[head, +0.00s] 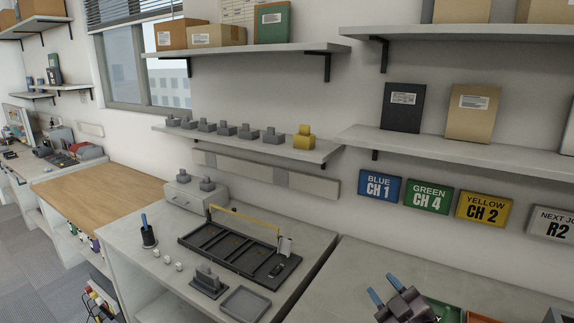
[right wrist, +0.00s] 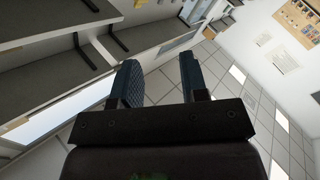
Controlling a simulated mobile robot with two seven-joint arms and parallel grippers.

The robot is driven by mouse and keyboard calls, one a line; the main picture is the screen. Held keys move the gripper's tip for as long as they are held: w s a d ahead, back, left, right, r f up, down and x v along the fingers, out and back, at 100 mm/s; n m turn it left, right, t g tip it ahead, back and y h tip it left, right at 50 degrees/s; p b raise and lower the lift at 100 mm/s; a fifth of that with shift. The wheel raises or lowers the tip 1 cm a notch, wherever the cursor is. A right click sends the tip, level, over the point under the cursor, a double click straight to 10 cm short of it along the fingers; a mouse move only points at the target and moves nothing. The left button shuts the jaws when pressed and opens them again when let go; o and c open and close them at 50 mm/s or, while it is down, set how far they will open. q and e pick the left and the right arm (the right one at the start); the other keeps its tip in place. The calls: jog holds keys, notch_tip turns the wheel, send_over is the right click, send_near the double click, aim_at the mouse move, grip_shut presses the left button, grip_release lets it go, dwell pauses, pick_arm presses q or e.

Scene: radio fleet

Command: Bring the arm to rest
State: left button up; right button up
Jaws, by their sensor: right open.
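My right gripper (head: 384,290) shows at the bottom right of the head view, in front of the right-hand counter (head: 350,262). Its two blue fingers point up and are apart, with nothing between them. In the right wrist view the same gripper (right wrist: 160,80) is open and empty, with ceiling tiles and wall behind its fingers. My left gripper is in neither view.
A dark compartment tray (head: 191,244) with a yellow handle stands on the middle counter. A grey charger (head: 207,281), a small grey tray (head: 245,303) and a pen cup (head: 148,236) are nearby. An orange bin (head: 482,317) is beside my right arm. Shelves and channel signs line the wall.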

jog(key=s+d+f+m+g+h, duration=0.3)
jog(key=s+f+m, duration=0.1)
jog(key=s+f, duration=0.8)
jog(key=s+d+f+m+g+h, duration=0.3)
jog(key=s+d+f+m, duration=0.1)
jog(key=s+f, duration=0.7)
jog(key=shift+s+d+f+m, duration=0.2)
jog(key=shift+s+f+m, duration=0.2)
jog(key=shift+s+m, duration=0.25)
